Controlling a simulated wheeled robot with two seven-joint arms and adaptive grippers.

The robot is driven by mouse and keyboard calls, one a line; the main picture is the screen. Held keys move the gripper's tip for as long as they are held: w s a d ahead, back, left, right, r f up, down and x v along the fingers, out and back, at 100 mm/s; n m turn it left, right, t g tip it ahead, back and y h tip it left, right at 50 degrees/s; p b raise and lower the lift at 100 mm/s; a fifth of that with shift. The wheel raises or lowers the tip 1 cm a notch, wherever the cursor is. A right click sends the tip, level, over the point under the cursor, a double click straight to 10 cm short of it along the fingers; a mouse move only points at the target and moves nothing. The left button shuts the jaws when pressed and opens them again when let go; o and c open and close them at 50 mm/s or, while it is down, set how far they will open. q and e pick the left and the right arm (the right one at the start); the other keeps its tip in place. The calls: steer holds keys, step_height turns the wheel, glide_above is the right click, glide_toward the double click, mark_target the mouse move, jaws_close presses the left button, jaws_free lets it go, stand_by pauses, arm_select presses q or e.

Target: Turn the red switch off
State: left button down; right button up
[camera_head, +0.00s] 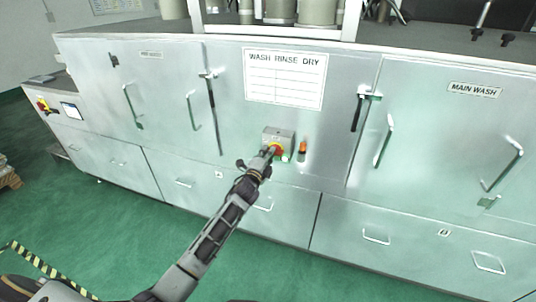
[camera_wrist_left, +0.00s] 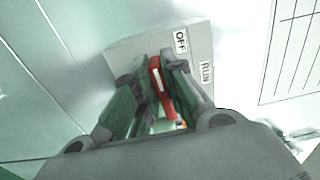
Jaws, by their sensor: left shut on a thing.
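The red switch (camera_wrist_left: 158,82) has a red handle with a white line and sits on a grey box (camera_head: 279,135) on the front of the washing machine. In the left wrist view, the box carries an OFF label (camera_wrist_left: 181,41) and a RUN label (camera_wrist_left: 206,73). The handle's far end lies just left of OFF. My left gripper (camera_wrist_left: 160,72) is shut on the handle, one finger on each side. My right gripper is in neither view.
An orange fitting (camera_head: 303,147) sits on the panel just right of the switch box. Door handles (camera_head: 384,141) stick out on both sides, and drawers (camera_head: 230,192) lie below. Another red switch (camera_head: 43,104) is at the far left.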

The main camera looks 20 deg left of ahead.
arm_select(q)
steer(key=c, duration=1.5)
jaws_free()
steer(key=shift+s+a, duration=0.15)
steer(key=shift+s, duration=2.85)
steer(key=shift+s+a, duration=0.1)
steer(key=shift+s, duration=2.9)
steer(key=shift+n, duration=0.3)
